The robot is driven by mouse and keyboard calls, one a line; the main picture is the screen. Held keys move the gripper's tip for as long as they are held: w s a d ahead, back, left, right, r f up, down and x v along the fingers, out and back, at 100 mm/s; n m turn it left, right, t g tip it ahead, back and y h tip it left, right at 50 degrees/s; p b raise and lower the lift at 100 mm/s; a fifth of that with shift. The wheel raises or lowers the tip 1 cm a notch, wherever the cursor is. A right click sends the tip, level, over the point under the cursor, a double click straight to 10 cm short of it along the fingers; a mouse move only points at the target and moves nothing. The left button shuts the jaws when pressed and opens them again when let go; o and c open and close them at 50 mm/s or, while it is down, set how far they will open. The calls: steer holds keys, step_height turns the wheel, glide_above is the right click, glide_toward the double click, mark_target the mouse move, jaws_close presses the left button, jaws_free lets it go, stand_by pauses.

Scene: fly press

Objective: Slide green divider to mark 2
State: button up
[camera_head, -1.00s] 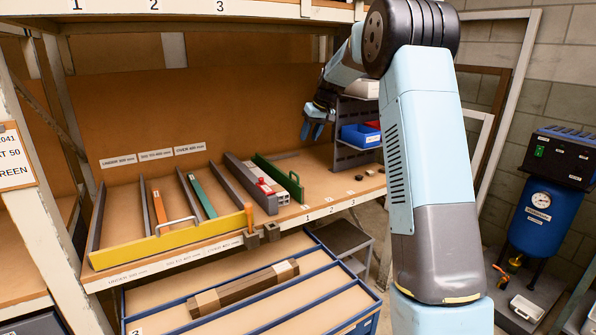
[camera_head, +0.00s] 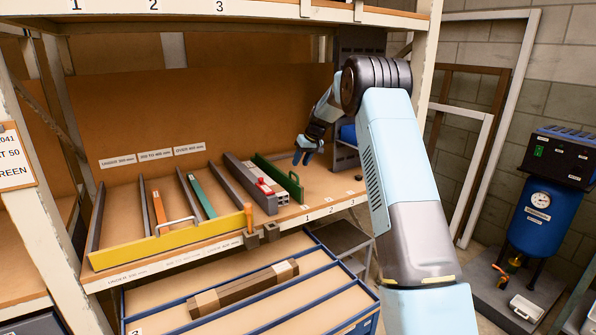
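The green divider (camera_head: 279,178) stands upright on the shelf, just right of a stack of grey and white bars (camera_head: 269,185) with a red piece. The number marks run along the shelf's front edge; mark 2 (camera_head: 329,211) lies right of the divider, between mark 1 (camera_head: 307,217) and mark 3 (camera_head: 351,203). My gripper (camera_head: 302,158) hangs over the shelf, behind and right of the divider, apart from it. Its fingers look spread with nothing between them.
A yellow-fronted tray (camera_head: 170,245) with grey dividers fills the shelf's left. Small dark pieces (camera_head: 358,178) lie right of mark 3. A grey rack with a blue bin (camera_head: 348,134) stands behind my arm. The shelf right of the divider is mostly bare.

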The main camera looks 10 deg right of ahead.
steer(key=shift+x, duration=2.65)
jaws_close()
